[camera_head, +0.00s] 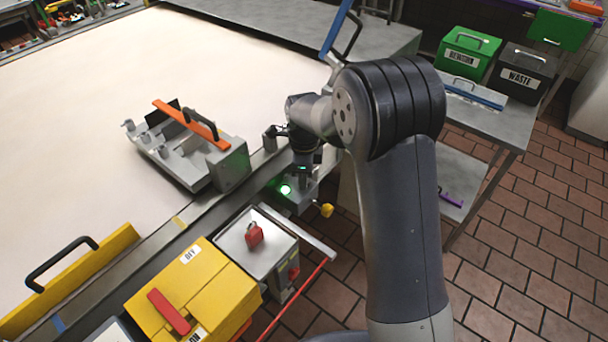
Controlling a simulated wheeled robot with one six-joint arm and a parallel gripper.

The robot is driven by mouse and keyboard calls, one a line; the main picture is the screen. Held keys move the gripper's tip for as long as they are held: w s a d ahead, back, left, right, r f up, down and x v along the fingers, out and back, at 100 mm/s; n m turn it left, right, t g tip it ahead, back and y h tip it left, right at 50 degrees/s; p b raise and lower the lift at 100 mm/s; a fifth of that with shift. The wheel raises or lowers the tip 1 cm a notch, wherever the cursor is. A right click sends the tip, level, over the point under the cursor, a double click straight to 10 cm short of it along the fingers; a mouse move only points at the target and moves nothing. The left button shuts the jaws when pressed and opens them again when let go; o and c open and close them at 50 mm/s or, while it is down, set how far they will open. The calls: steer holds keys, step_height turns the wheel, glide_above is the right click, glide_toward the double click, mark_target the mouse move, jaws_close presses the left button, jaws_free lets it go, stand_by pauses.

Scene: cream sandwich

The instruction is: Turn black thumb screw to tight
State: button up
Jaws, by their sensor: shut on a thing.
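My gripper (303,178) points down at a small grey housing (303,199) at the edge of the long grey rail. The gripper is small in the view and partly covered by my own wrist. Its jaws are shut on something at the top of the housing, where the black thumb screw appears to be. The screw itself is hidden by the jaws, so how tight it sits cannot be seen. A green light (286,189) glows on the housing, and a yellow knob (326,210) sticks out on its right.
A grey fixture (185,150) with an orange bar stands left of the rail (180,222). In front are a metal box (270,247) with a red padlock-like piece (254,234) and a yellow box (190,290).

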steer(key=o, duration=1)
step_height(320, 180, up, 11)
steer(key=shift+f, duration=0.1)
steer(key=shift+f, duration=0.1)
step_height(320, 180, down, 11)
steer(key=shift+r, duration=0.15)
stand_by(0.6)
steer(key=shift+r, duration=0.1)
